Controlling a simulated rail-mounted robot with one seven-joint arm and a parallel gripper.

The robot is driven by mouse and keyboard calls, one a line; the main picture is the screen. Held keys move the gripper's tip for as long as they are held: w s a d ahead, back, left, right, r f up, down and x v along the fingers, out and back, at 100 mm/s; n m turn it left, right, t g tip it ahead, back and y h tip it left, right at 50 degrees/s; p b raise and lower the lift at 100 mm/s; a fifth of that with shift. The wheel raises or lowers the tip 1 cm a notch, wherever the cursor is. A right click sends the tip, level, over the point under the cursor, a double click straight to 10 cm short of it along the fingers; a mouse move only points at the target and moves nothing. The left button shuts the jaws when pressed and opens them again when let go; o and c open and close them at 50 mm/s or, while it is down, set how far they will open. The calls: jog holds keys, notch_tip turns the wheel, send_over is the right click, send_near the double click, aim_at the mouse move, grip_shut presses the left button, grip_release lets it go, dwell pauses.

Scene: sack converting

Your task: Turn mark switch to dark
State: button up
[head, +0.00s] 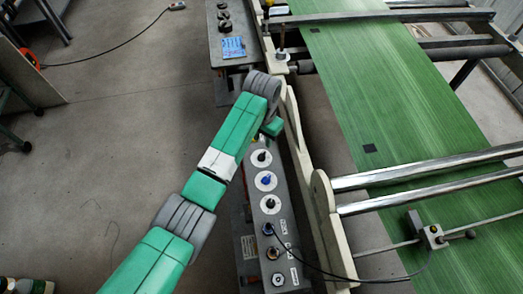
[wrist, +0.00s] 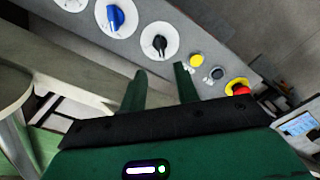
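A grey control panel (head: 290,215) carries a row of rotary switches on white round dials. In the head view a black switch (head: 262,157), a blue switch (head: 265,180) and another black switch (head: 270,203) show. I cannot read which one is the mark switch. In the wrist view the blue switch (wrist: 116,18) is at the upper left and a black switch (wrist: 160,43) lies beyond and between my fingertips. My gripper (wrist: 160,80) is open and empty, its two fingers apart, short of the black switch. In the head view my arm mostly hides it.
Yellow (wrist: 197,59) and dark buttons and a red stop button (wrist: 239,88) sit near the switches. A cable runs from the panel to a sensor block (head: 433,236) on a bar. Green web (head: 400,100) with dark marks runs over rollers. Cream frame plates (head: 325,205) stand beside the panel.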

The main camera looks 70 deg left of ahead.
aim_at(261, 154)
jog(key=shift+s+a+f, duration=0.15)
jog(key=shift+s+f, duration=0.1)
jog(key=shift+s, duration=0.05)
jog(key=f+b, duration=0.1)
jog(key=f, duration=0.3)
jog(key=f+b, duration=0.1)
jog(key=f, duration=0.2)
jog(key=shift+d+f, duration=0.2)
jog(key=shift+f, duration=0.2)
grip_shut()
